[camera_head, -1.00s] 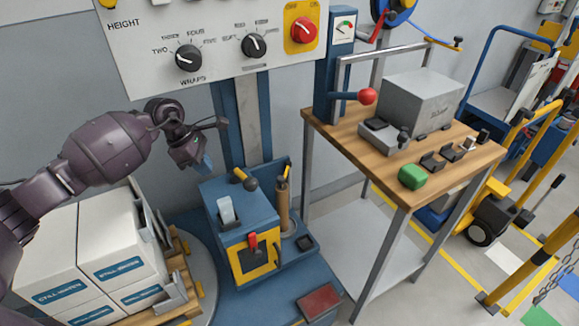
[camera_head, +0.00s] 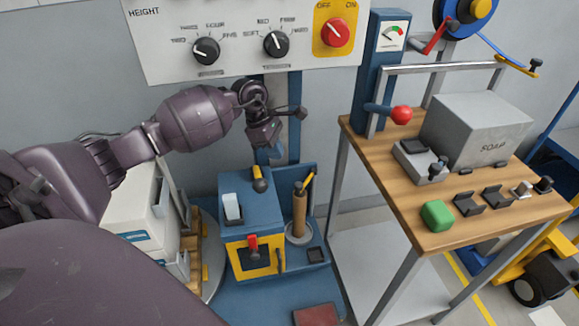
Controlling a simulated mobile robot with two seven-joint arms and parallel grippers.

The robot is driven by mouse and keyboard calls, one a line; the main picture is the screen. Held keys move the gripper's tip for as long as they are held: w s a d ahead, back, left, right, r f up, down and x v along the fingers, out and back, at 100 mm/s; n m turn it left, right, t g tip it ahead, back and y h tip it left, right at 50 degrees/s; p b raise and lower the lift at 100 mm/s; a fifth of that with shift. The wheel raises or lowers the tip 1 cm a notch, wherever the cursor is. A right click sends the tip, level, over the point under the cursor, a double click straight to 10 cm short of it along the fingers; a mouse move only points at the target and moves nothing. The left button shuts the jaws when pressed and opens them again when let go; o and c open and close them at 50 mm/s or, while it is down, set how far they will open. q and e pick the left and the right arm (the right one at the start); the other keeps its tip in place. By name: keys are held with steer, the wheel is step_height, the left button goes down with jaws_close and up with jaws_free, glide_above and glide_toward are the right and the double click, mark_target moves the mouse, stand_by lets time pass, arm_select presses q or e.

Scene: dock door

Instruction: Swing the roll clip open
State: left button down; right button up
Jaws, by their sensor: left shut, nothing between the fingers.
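A tan roll (camera_head: 299,212) stands upright on the blue machine. A thin yellow bar with a black end (camera_head: 307,184) sits at its top and looks like the roll clip; it leans up to the right, and I cannot tell whether it is latched. A second yellow-and-black handle (camera_head: 259,179) is on top of the machine's blue box (camera_head: 236,185), left of the roll. My left gripper (camera_head: 277,154) is shut and empty, pointing down above and left of the roll's top, apart from it. My right gripper does not show.
Above hangs a panel with black knobs (camera_head: 206,51) and a red switch (camera_head: 335,33). Right stands a wooden-topped table (camera_head: 400,187) with a grey soap box (camera_head: 478,130) and green block (camera_head: 437,215). White cartons (camera_head: 135,205) are at left, partly behind my arm.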

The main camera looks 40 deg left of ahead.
arm_select(q)
steer(key=b+x, duration=0.1)
steer(key=x, duration=0.8)
steer(key=shift+f, duration=0.3)
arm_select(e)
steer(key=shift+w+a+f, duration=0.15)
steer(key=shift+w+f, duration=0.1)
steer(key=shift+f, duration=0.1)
arm_select(q)
steer(key=shift+d, duration=0.1)
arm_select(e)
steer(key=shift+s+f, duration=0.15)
